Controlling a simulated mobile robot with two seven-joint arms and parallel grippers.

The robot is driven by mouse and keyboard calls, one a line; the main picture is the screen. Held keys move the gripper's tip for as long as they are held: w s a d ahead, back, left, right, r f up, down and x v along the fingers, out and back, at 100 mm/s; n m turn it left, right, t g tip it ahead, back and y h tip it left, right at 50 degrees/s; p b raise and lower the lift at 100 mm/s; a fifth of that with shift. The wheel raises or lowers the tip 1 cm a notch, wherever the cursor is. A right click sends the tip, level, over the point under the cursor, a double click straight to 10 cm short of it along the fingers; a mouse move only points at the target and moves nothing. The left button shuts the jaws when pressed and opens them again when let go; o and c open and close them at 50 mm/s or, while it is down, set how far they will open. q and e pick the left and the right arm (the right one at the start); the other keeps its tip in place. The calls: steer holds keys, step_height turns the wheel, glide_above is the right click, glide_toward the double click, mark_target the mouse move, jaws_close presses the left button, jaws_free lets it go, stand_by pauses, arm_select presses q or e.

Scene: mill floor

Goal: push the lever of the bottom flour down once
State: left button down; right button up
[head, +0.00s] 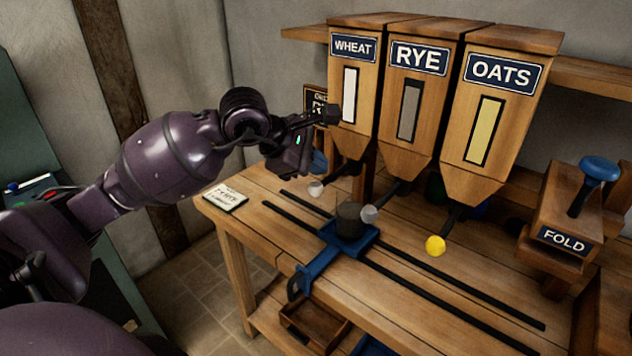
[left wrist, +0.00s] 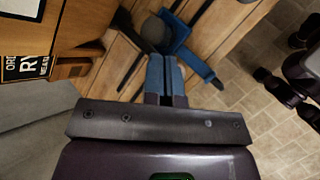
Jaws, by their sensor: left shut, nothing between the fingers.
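Three wooden flour hoppers stand on the bench: WHEAT (head: 350,95), RYE (head: 420,100) and OATS (head: 500,110). Below them are levers with ball knobs: a pale one (head: 315,188) under WHEAT, a grey one (head: 369,213) under RYE, a yellow one (head: 435,245) under OATS. My left gripper (head: 318,165) is shut and empty, just above the pale knob, apparently apart from it. Its blue fingers (left wrist: 165,78) are together in the left wrist view. An order sign (head: 317,105), partly hidden by my arm, shows only part of its text. My right gripper is not in view.
A dark cup (head: 349,220) sits on a blue carriage (head: 325,262) on two black rails, under the hoppers. A small card (head: 225,197) lies at the bench's left end. A FOLD box (head: 562,225) with a blue-knobbed handle stands at the right.

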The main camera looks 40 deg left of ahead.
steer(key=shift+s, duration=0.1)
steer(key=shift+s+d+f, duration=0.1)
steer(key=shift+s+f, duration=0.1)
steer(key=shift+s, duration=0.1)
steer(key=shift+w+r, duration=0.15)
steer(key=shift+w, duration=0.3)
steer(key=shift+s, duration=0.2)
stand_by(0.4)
arm_select(q)
steer(key=shift+f, duration=0.1)
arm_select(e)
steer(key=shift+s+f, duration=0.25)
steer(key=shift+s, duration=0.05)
arm_select(q)
steer(key=shift+f+b, duration=0.4)
steer(key=shift+b, duration=0.1)
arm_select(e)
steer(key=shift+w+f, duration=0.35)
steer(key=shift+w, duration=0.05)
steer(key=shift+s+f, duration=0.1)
